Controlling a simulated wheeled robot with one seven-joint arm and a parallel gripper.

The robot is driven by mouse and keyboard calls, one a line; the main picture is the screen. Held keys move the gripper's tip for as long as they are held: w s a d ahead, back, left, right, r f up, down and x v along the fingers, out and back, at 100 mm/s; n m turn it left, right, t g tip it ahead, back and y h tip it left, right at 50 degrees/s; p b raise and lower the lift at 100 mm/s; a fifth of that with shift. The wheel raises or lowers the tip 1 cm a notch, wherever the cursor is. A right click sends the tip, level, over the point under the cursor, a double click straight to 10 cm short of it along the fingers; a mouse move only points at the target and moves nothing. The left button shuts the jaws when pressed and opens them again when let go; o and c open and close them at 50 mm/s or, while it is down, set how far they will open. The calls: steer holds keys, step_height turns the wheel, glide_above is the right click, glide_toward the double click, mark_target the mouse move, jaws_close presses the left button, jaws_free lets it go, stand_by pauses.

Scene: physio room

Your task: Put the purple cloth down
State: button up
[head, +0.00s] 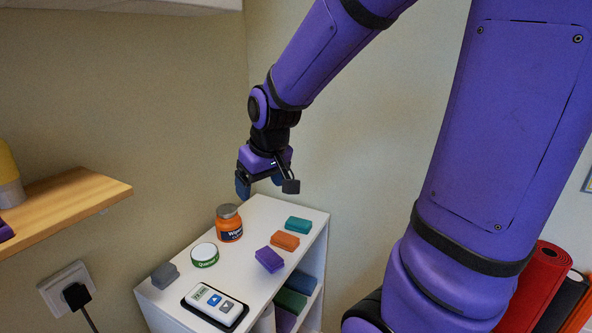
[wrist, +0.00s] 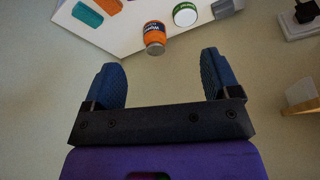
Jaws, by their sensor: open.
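A folded purple cloth (head: 270,259) lies on the white shelf unit's top (head: 237,265), in front of an orange cloth (head: 285,241) and a teal cloth (head: 298,225). My gripper (head: 266,186) is open and empty, in the air above and behind the far end of the unit, well apart from the purple cloth. In the wrist view the open fingers (wrist: 161,64) have nothing between them. The purple cloth does not show there; the teal cloth (wrist: 87,13) and part of the orange one (wrist: 106,5) do.
An orange jar (head: 229,224), a green-labelled tin (head: 204,255), a grey block (head: 165,275) and a white device on a dark tray (head: 213,302) share the top. A wooden wall shelf (head: 75,200) juts out at left. Red and black rolls (head: 537,285) stand at right.

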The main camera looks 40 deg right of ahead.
steer(key=s+a+r, duration=0.2)
steer(key=s+r, duration=0.2)
steer(key=s, duration=0.4)
steer(key=s+a+r+t, duration=0.1)
steer(key=s+a+r, duration=0.1)
steer(key=s+r, duration=0.3)
steer(key=s, duration=0.2)
steer(key=shift+s+a+r, duration=0.2)
steer(key=shift+s+r, duration=0.1)
steer(key=shift+s, duration=0.1)
steer(key=shift+o, duration=0.5)
steer(key=shift+w, duration=0.1)
